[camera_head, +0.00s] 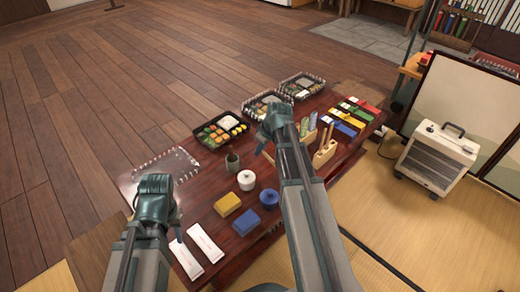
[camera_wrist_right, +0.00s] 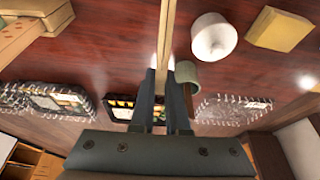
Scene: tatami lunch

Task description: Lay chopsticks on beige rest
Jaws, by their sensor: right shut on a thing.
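My right gripper (camera_head: 264,150) is over the middle of the dark red table. In the right wrist view the gripper (camera_wrist_right: 165,82) is shut on light wooden chopsticks (camera_wrist_right: 168,35), which extend from between the fingertips to the top edge. In the head view a short tan length of the chopsticks (camera_head: 269,159) shows beside the gripper. I cannot tell how many sticks there are. My left gripper (camera_head: 177,234) is low over the table's near left part, and its fingers are not clear. I cannot pick out the beige rest for certain.
The table (camera_head: 285,228) holds a green cup (camera_head: 232,162), white pot (camera_head: 246,180), blue pot (camera_head: 269,198), yellow block (camera_head: 227,204), blue block (camera_head: 246,222), white paper sleeves (camera_head: 205,243), food trays (camera_head: 220,131) and a wooden holder (camera_head: 325,154). A heater (camera_head: 436,158) stands right.

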